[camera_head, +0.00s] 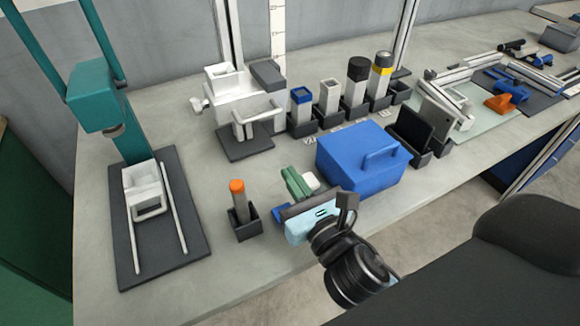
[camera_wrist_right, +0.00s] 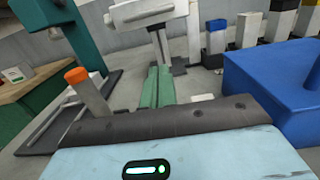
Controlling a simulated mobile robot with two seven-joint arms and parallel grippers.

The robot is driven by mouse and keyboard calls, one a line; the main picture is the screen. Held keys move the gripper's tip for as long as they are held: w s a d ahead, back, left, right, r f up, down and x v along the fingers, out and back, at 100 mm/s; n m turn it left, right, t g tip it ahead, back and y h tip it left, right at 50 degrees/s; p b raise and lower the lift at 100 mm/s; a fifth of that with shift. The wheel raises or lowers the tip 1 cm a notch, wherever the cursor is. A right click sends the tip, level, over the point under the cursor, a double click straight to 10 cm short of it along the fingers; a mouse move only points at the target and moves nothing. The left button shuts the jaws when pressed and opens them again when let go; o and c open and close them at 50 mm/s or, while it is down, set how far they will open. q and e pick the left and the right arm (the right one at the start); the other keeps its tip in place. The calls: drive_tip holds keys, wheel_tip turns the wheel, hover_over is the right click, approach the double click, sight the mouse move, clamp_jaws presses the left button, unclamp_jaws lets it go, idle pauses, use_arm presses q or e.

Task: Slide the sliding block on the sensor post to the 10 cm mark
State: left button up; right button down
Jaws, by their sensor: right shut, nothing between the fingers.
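A white upright post with scale marks (camera_head: 278,38) stands at the back of the bench, likely the sensor post. A dark grey block (camera_head: 267,75) shows at its foot; I cannot tell whether it is the sliding block or rides on the post. A white post (camera_wrist_right: 193,38) also shows in the right wrist view. My right gripper (camera_head: 290,173), with green fingers, is shut and empty above the front of the bench, well short of the post. Its fingers (camera_wrist_right: 158,70) point toward the white apparatus. My left gripper is not in view.
The white apparatus (camera_head: 245,98) stands in front of the marked post. A blue box (camera_head: 362,158) is right of my gripper; an orange-capped vial (camera_head: 238,195) in a holder is left. A teal stand (camera_head: 107,95) is far left. Several holders line the back.

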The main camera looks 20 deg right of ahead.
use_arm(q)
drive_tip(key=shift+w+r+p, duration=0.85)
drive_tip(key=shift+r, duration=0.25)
use_arm(e)
drive_tip(key=w+r, duration=0.4)
drive_tip(key=w, duration=0.4)
drive_tip(key=shift+w+a+r, duration=0.15)
drive_tip(key=shift+w+r, duration=0.05)
drive_tip(key=shift+w, duration=0.2)
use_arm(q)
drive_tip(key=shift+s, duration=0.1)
use_arm(e)
drive_tip(key=p, duration=0.6)
approach(248, 91)
drive_tip(key=w+d+r, duration=0.1)
drive_tip(key=w+r, duration=0.1)
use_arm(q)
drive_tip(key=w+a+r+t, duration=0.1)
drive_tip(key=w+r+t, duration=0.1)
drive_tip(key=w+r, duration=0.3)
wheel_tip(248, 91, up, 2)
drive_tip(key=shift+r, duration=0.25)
use_arm(e)
drive_tip(key=shift+w+f, duration=0.1)
drive_tip(key=shift+f, duration=0.3)
drive_tip(key=shift+f, duration=0.1)
